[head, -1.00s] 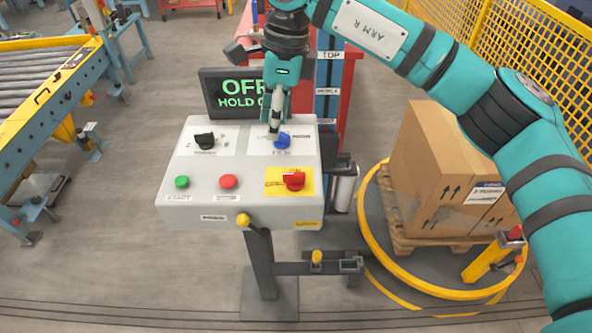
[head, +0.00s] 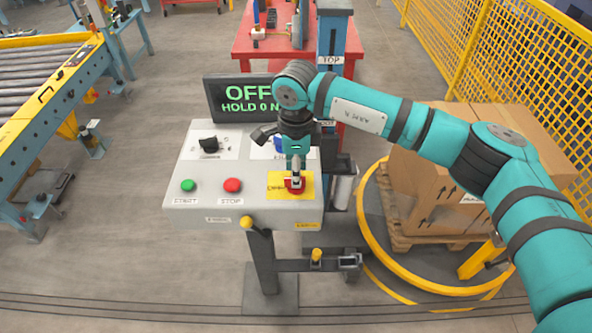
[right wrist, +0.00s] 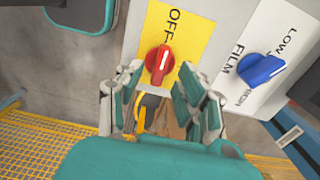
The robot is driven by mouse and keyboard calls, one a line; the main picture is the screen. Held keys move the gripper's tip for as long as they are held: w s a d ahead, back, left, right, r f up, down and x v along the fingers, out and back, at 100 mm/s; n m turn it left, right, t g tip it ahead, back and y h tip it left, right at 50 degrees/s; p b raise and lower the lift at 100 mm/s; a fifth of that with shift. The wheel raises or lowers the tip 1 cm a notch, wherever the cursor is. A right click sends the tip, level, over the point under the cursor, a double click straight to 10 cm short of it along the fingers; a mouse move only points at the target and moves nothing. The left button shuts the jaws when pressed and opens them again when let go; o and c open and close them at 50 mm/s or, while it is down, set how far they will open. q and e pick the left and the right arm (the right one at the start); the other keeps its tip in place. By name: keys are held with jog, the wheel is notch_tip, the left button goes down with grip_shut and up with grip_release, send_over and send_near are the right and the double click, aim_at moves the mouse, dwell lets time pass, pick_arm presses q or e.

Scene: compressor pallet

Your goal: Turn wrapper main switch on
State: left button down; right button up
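The red main switch (head: 295,186) is a rotary knob on a yellow plate at the right front of the grey control box (head: 210,216). It also shows in the right wrist view (right wrist: 159,62), with the word OFF on the plate beside it. My right gripper (head: 296,178) points down right over the knob. In the right wrist view its fingers (right wrist: 160,76) are spread, one on each side of the knob. I cannot tell whether they touch it. The display (head: 240,97) reads OFF and HOLD. My left gripper is not in view.
The blue film knob (right wrist: 261,69) is close beside the main switch. A black knob (head: 209,144), green start button (head: 188,185) and red stop button (head: 232,185) are on the box. A box-laden pallet stands on the yellow-ringed turntable (head: 371,238) at right.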

jog(key=shift+f, duration=1.2)
grip_shut()
